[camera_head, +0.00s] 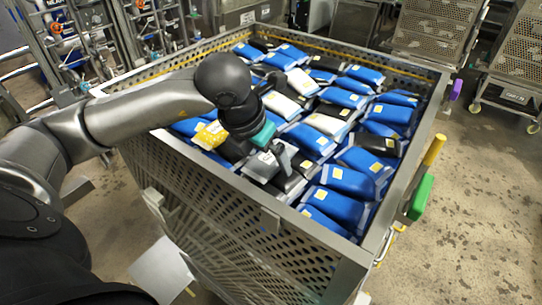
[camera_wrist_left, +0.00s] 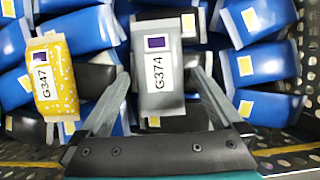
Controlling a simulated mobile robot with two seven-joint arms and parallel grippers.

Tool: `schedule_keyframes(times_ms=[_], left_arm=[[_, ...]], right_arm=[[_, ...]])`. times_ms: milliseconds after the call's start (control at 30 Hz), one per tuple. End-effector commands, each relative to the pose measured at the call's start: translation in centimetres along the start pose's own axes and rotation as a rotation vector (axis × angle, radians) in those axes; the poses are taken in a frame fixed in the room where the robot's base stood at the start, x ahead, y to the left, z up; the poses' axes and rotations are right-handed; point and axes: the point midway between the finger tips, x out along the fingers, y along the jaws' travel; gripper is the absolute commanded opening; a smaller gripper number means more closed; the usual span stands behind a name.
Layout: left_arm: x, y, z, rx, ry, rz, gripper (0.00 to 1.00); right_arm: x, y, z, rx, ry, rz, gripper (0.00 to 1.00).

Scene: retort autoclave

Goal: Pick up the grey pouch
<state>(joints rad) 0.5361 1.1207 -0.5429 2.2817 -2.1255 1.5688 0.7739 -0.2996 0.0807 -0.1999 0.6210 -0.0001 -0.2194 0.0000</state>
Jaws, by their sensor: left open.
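The grey pouch (camera_wrist_left: 158,90), with a white label reading G374 and a purple square, lies among other pouches in the left wrist view. In the head view the grey pouch (camera_head: 261,167) shows partly below my left gripper (camera_head: 272,155). In the left wrist view my left gripper (camera_wrist_left: 157,95) is open, with one finger on each side of the pouch's lower part. I cannot tell whether the fingers touch it. My right gripper is in neither view.
A perforated metal crate (camera_head: 225,205) holds many blue, black and white pouches. A yellow pouch (camera_wrist_left: 54,76) labelled G347 lies left of the grey one. The crate's near wall is close to the gripper. Wheeled racks (camera_head: 515,60) stand at the back right.

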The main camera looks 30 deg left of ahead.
Motion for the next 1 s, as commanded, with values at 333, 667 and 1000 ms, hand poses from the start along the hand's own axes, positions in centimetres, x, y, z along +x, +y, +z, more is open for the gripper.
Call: schedule_keyframes(times_ms=[333,667,1000], left_arm=[[-0.04,0.01,-0.01,0.0,0.0,0.0,0.74],[-0.06,0.02,0.0,-0.001,0.0,0.0,0.37],[-0.09,0.03,0.04,-0.001,-0.001,0.001,0.15]], right_arm=[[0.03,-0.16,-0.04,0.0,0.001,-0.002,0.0],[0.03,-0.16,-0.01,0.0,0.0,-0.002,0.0],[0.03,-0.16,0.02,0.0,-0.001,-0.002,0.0]])
